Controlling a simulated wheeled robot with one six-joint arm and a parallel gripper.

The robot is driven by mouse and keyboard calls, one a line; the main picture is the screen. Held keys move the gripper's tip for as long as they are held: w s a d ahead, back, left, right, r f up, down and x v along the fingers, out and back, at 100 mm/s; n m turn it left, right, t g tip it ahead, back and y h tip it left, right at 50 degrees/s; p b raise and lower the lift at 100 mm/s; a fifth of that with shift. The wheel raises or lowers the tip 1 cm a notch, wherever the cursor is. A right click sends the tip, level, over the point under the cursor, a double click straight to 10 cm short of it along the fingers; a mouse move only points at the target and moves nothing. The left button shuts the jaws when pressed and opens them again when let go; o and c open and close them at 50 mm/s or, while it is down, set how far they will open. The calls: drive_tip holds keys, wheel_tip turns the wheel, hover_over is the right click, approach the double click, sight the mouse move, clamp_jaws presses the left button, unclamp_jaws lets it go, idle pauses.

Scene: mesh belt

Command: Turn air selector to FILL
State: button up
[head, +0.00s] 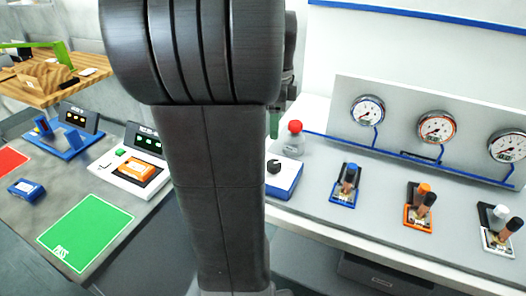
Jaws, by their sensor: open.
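A small white box with blue sides (285,180) stands on the right bench, with a black knob (273,166) on its top. It looks like the air selector. Its left side is hidden behind my arm, and I cannot read any FILL mark or tell where the knob points. My gripper (275,122) is mostly hidden behind my arm link. Only a dark wrist edge and a narrow greenish part show, above and behind the box, apart from the knob. It is open, and I see nothing held in it.
Blue (346,185), orange (420,206) and white (497,228) valve units sit to the right, below a panel with three gauges (437,127). The left table holds devices and a green mat (86,230).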

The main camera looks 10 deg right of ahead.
wheel_tip(320, 180, down, 13)
drive_tip(key=shift+s+r, duration=0.1)
drive_tip(key=shift+s, duration=0.05)
idle(0.4)
drive_tip(key=c, duration=1)
